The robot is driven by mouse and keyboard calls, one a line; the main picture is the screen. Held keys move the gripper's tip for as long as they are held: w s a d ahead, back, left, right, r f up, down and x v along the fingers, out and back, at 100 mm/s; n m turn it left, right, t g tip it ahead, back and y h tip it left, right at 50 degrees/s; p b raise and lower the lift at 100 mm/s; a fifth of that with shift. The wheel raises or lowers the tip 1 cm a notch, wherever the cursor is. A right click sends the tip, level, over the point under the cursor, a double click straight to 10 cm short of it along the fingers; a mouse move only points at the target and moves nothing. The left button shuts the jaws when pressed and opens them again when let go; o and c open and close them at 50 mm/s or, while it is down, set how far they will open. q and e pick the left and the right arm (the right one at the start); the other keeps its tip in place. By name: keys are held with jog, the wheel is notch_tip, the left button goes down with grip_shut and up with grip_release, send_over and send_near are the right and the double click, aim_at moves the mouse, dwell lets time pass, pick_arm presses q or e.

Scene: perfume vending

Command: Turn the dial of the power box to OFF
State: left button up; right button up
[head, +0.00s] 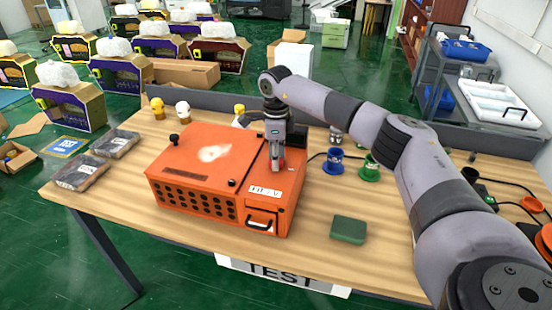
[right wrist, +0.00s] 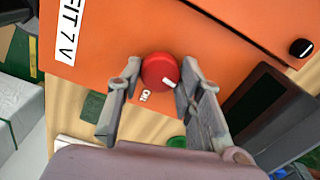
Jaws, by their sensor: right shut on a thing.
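A small white label (right wrist: 146,97) beside the dial seems to read ON. My right gripper (head: 277,166) reaches down onto the box top. In the right wrist view its fingers (right wrist: 160,76) are on both sides of the dial, shut on it. In the head view the gripper mostly hides the dial. My left gripper is not in view.
A dark green block (head: 348,230) lies right of the box. Small figures (head: 182,110) line the table's back edge. Dark packages (head: 80,172) lie at the left. The table front is mostly clear.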

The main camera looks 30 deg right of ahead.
jog(key=shift+r+n, duration=0.1)
jog(key=shift+n, duration=0.9)
jog(key=o, duration=1.2)
jog(key=shift+c, duration=0.2)
notch_tip(320, 180, up, 12)
